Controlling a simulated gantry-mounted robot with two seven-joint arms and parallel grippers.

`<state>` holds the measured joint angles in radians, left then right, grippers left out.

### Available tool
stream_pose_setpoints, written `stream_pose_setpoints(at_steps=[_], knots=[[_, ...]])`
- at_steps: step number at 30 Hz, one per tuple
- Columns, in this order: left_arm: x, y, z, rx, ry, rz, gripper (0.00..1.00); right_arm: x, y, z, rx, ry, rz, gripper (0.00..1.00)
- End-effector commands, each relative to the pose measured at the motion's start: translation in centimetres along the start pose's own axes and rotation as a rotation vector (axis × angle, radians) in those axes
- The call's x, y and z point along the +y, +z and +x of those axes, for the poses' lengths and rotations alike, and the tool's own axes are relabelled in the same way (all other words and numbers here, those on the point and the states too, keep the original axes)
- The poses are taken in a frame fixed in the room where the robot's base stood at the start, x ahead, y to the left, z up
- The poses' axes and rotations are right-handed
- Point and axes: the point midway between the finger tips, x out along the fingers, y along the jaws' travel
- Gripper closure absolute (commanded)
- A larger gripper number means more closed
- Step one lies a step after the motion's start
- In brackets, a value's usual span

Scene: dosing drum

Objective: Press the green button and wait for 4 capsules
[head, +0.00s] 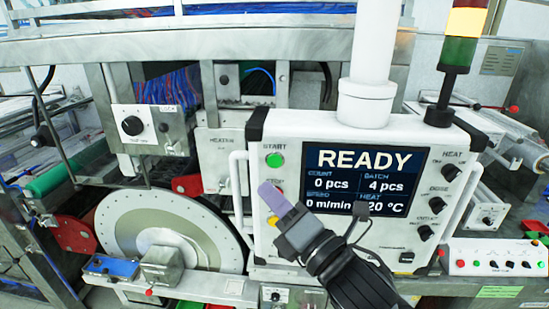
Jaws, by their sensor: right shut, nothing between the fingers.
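The green button (275,160) sits under the START label on the white control panel (262,135). The panel's display (366,180) reads READY, count 0 pcs, batch 4 pcs, speed 0 m/min, 20 °C. My right gripper (268,190) is shut and empty in front of the panel, just below the green button and apart from it in the picture. It covers most of the button under the STOP label. A yellow button (272,221) shows beside the gripper. No capsules can be made out. My left gripper is not in view.
A large metal drum disc (120,225) stands at the left of the panel. A white handle (238,190) runs along the panel's left edge. A signal tower (459,50) stands at the right, beside a white pipe (372,50). Dark knobs (450,172) line the panel's right side.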

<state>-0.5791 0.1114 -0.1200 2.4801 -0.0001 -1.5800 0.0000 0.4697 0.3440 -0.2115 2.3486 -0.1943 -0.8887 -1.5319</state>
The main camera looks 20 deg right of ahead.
Motion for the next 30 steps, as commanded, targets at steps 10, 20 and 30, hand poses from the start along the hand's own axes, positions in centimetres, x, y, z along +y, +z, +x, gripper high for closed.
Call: stream_pose_setpoints(at_steps=[10,20,30], knots=[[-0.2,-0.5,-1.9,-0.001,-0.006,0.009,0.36,-2.1,2.2,3.0,0.000,-0.002,0.001,1.00],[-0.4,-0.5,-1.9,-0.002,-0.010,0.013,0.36,-3.2,3.3,4.5,0.000,0.000,0.001,1.00],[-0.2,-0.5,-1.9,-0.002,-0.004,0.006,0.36,-3.4,3.4,4.6,0.000,0.000,0.001,1.00]])
